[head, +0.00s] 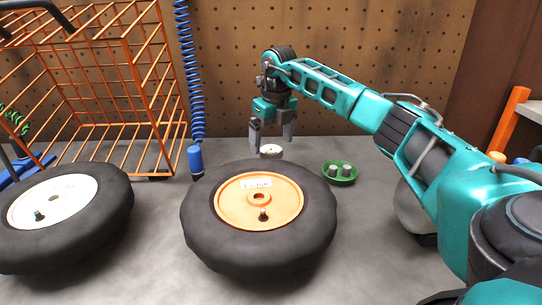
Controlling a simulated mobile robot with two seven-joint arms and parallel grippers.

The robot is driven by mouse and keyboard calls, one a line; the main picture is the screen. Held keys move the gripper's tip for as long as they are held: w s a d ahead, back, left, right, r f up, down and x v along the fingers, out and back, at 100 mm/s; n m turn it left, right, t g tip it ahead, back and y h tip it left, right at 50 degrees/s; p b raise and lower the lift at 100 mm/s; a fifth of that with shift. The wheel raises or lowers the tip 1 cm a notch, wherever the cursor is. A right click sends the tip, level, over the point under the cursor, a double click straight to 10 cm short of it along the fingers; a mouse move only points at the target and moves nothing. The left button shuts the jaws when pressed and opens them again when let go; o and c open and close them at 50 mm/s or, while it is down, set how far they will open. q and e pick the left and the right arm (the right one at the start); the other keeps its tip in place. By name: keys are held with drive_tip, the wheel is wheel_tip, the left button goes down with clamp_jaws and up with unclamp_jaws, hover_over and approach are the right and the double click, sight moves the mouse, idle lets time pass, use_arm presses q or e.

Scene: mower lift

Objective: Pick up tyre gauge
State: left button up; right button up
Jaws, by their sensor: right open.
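A small round object with a pale face, which looks like the tyre gauge (271,151), lies on the grey bench just behind the middle wheel. I cannot tell whether the fingertips touch the gauge. My left gripper is not in view.
A wheel with a white hub (75,190) lies left. A green dish (340,181), orange wire basket (128,58) and blue coiled hose (190,75) are nearby. Pegboard (350,40) closes off the back.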

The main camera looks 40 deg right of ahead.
sight(271, 149)
drive_tip(key=f, duration=0.4)
drive_tip(key=shift+w+d+f+b, duration=0.15)
drive_tip(key=shift+w+f+b, duration=0.1)
drive_tip(key=shift+w+b, duration=0.15)
drive_tip(key=shift+r, duration=0.1)
drive_tip(key=c, duration=1.2)
